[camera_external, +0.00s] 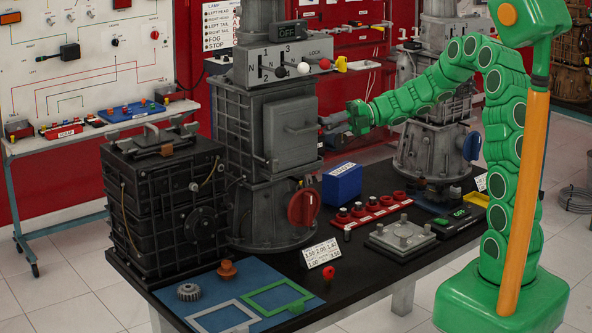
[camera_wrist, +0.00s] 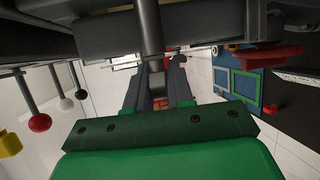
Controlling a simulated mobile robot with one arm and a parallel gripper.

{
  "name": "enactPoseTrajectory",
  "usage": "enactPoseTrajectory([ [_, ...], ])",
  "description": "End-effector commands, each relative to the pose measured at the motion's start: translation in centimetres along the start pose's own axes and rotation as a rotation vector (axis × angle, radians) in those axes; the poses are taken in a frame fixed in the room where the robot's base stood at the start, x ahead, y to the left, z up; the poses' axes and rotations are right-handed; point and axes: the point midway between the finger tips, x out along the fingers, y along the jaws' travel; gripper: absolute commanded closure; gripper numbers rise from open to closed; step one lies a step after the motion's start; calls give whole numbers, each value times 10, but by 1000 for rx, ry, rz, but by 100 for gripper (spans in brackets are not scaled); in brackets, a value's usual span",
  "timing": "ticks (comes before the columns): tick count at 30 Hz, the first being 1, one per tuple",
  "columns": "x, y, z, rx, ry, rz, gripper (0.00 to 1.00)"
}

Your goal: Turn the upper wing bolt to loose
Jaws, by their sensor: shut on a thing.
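The gearbox trainer (camera_external: 230,110) stands on the dark bench, with a closed grey cover plate (camera_external: 292,125) on its front. My gripper (camera_external: 335,123) is at the right side of this housing, at the cover's height. In the wrist view my gripper (camera_wrist: 158,82) has its two dark fingers closed around the end of a grey shaft, which I take for the upper wing bolt (camera_wrist: 151,30). The bolt's wings are mostly hidden between the fingers, so I cannot tell how far it is turned. I cannot make out a lower wing bolt.
Above the cover is a lever panel (camera_external: 285,58) with black, white, red and yellow ends. A red knob (camera_external: 303,207) sits below. A blue box (camera_external: 342,183) and a red button strip (camera_external: 372,212) stand on the bench under my arm. A blue mat (camera_external: 215,290) lies at the front.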

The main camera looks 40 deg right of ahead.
Motion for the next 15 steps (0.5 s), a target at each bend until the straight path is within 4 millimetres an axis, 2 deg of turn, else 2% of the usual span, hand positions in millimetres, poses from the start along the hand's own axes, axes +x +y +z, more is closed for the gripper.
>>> enactPoseTrajectory([
  [15, -1, 1, 1, -189, -3, -447, 100],
])
